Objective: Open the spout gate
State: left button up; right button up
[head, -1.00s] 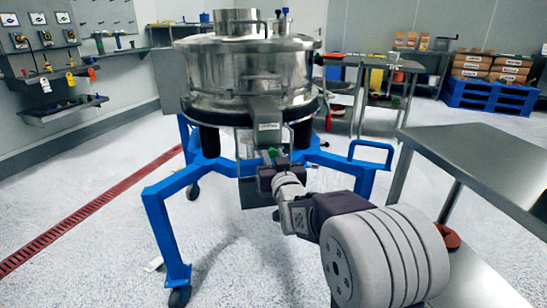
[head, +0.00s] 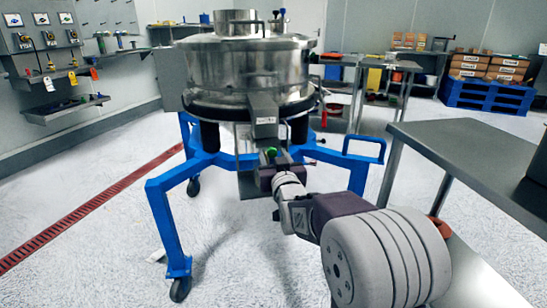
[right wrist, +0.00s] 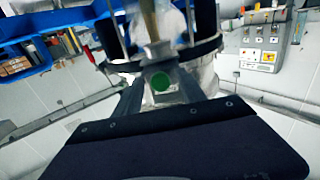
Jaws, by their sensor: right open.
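The steel powder sifter (head: 240,72) stands upright on a blue wheeled frame. Its grey spout (head: 264,108) comes out at the front, with a green-ended part of the gate (head: 271,152) below it. My right gripper (head: 273,162) is at that green part, and the arm partly hides the area behind. In the right wrist view the green end (right wrist: 160,82) lies between the fingers of my right gripper (right wrist: 160,95), which are apart. Whether a finger touches it I cannot tell. My left gripper is not in view.
The blue frame (head: 163,215) spreads its legs around the sifter. A grey table (head: 470,150) stands close on the right, near my arm. Wall shelves (head: 65,108) are at left, and a blue pallet with boxes (head: 490,95) is at the back right. The floor at left is clear.

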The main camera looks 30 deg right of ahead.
jog(key=shift+s+a, duration=0.15)
jog(key=shift+s, duration=0.3)
jog(key=v, duration=0.8)
